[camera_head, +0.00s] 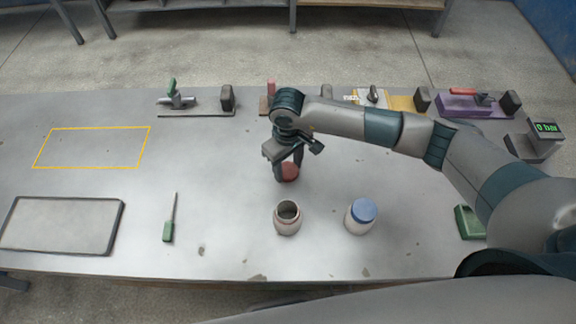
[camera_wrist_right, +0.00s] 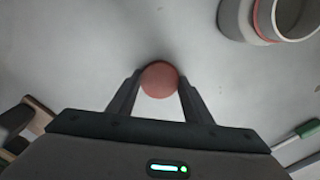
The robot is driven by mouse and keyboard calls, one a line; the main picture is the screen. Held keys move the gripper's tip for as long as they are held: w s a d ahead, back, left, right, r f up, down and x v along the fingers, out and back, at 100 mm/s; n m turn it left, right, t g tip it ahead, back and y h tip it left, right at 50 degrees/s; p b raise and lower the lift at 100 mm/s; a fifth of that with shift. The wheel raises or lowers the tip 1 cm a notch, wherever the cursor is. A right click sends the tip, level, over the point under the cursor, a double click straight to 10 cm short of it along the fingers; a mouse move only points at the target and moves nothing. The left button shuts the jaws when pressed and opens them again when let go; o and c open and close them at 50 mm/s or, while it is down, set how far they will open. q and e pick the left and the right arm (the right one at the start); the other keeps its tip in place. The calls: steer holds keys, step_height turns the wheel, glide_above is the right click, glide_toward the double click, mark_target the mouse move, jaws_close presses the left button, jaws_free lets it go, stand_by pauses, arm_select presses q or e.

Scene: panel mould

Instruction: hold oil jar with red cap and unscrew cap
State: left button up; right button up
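My right gripper (camera_head: 288,170) points down over the table behind the open jar. Its fingers close around the red cap (camera_head: 290,173), with one finger on each side of it. In the right wrist view the red cap (camera_wrist_right: 159,79) fills the gap between the fingertips (camera_wrist_right: 160,76). I cannot tell whether the cap touches the table. The oil jar (camera_head: 287,222) stands upright and open in front of the gripper, with its dark mouth showing. It also shows at the top right of the right wrist view (camera_wrist_right: 240,20). My left gripper is not in view.
A jar with a blue cap (camera_head: 361,217) stands right of the open jar. A green-handled screwdriver (camera_head: 168,230) and a grey panel (camera_head: 62,226) lie to the left. Several clamps and blocks line the back edge. A yellow outlined area (camera_head: 95,148) is empty.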

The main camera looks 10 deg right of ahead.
mark_target(288, 170)
steer(key=o, duration=0.4)
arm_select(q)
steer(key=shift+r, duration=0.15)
arm_select(e)
steer(key=shift+r, duration=0.15)
steer(key=shift+r+p, duration=0.1)
steer(key=shift+p, duration=0.3)
steer(key=shift+r+b, duration=0.2)
steer(key=shift+b, duration=0.15)
arm_select(q)
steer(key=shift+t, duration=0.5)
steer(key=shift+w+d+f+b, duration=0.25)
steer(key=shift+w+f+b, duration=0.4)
steer(key=shift+b, duration=0.1)
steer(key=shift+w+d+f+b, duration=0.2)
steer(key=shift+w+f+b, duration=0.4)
steer(key=shift+b, duration=0.1)
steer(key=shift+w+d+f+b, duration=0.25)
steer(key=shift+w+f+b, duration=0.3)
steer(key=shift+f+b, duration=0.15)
arm_select(e)
steer(key=shift+r, duration=5.7)
